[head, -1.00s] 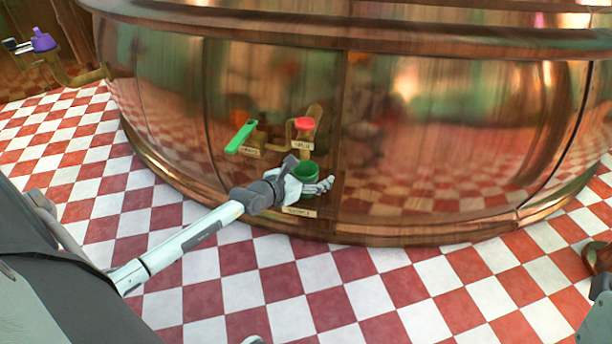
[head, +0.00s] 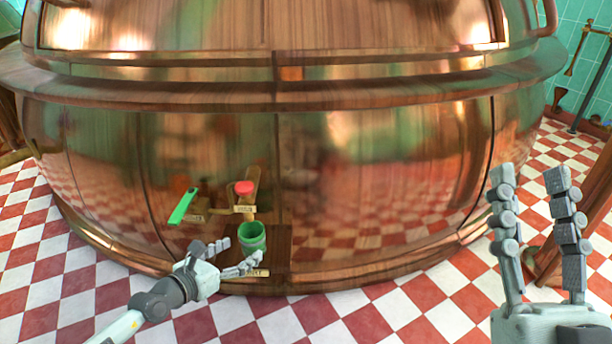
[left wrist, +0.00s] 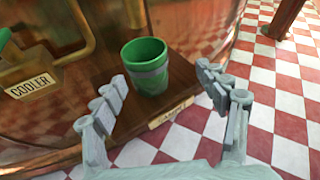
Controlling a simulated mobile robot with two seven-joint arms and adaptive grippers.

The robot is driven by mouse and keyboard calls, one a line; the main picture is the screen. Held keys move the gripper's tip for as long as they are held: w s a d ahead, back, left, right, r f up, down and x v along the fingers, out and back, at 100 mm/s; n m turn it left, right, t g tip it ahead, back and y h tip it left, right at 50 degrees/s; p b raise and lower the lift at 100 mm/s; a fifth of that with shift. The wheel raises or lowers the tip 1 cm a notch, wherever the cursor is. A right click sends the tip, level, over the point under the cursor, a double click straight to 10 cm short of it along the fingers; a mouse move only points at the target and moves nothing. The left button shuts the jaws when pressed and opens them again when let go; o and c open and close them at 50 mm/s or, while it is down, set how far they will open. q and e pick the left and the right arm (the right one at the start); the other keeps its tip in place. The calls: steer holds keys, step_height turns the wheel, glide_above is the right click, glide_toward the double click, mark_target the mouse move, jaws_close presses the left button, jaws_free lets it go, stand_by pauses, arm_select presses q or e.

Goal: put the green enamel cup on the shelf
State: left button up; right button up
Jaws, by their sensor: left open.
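The green enamel cup (head: 252,242) stands upright on a small wooden ledge (head: 278,262) low on the front of the copper kettle. It also shows in the left wrist view (left wrist: 148,70), with a grey-green band around it and its open top up. My left gripper (head: 240,252) is open and empty, just in front of the cup. In the left wrist view its fingers (left wrist: 162,78) spread to either side, with the cup ahead between the tips and no grip on it. My right gripper (head: 530,178) is open and empty, raised at the right, far from the cup.
The copper kettle (head: 380,170) fills the back. Above and left of the cup are a green lever (head: 183,206) and a red-topped tap (head: 244,188). A plate reading COOLER (left wrist: 31,85) is near the ledge. The checkered floor (head: 400,305) in front is clear.

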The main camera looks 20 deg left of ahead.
arm_select(q)
steer(key=s+d+r+n+t+h, duration=0.1)
steer(key=s+d+r+n+h, duration=0.15)
steer(key=d+r+n, duration=0.6)
steer(key=s+d+r+n+t+h, duration=0.1)
steer(key=d+r+n+h, duration=0.3)
steer(key=d, duration=0.8)
steer(key=s+d+r+n+t, duration=0.1)
steer(key=s+r+n+t, duration=0.1)
steer(key=r+n, duration=0.5)
steer(key=s+d+r+n+t, duration=0.2)
steer(key=r+n+t, duration=0.1)
steer(key=r+n, duration=0.4)
steer(key=s+d+r+n+t, duration=0.2)
steer(key=r+n, duration=0.5)
steer(key=r, duration=0.4)
steer(key=shift+s+r+t, duration=0.35)
steer(key=shift+s+t, duration=0.15)
steer(key=shift+t, duration=0.2)
steer(key=shift+y, duration=0.35)
